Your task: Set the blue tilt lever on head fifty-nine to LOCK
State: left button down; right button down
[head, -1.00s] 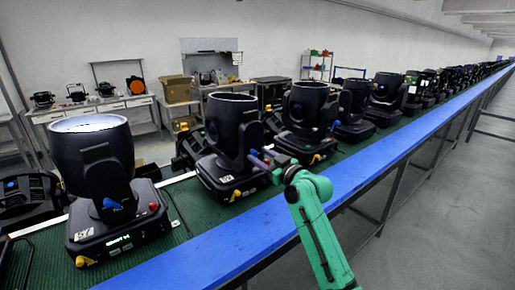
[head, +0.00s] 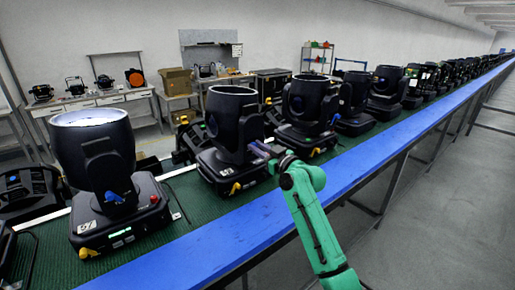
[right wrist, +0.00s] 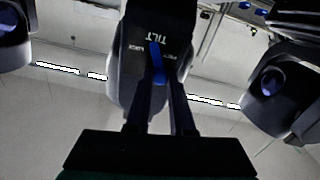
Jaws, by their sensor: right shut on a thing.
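The second black moving head (head: 233,120) from the left stands on the green belt; its number label is too small to read. My right gripper (head: 266,153) is at the right side of its yoke. In the right wrist view, the blue tilt lever (right wrist: 157,62) sits on the black yoke arm (right wrist: 132,80) below a white TILT mark. LOCK is printed left of the lever and another word, hard to read, to its right. My right gripper (right wrist: 164,92) is shut on the lever, which points toward the lettering, tilted slightly. My left gripper is not in view.
A nearer head (head: 95,150), its label seemingly 57, stands at left with its own blue lever. More heads run in a row to the right. A blue rail (head: 215,243) borders the belt in front. Workbenches stand behind; the floor at right is clear.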

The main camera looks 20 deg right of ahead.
jog(key=m, duration=0.2)
jog(key=shift+w+d+r+m, duration=0.1)
jog(key=shift+d+r+m, duration=0.1)
jog(key=shift+d+m, duration=0.15)
jog(key=m, duration=0.3)
jog(key=d+m+p, duration=0.1)
jog(key=m, duration=0.1)
jog(key=w+d+m, duration=0.1)
jog(key=m, duration=0.2)
jog(key=shift+d+f+m+p, duration=0.15)
jog(key=shift+f+m+p, duration=0.05)
jog(key=shift+m+p, duration=0.15)
jog(key=c, duration=0.8)
grip_release()
jog(key=shift+f, duration=0.1)
jog(key=b+v, duration=0.4)
jog(key=v, duration=1)
jog(key=shift+s+d+b, duration=0.1)
jog(key=shift+s+b, duration=0.2)
jog(key=shift+b, duration=0.1)
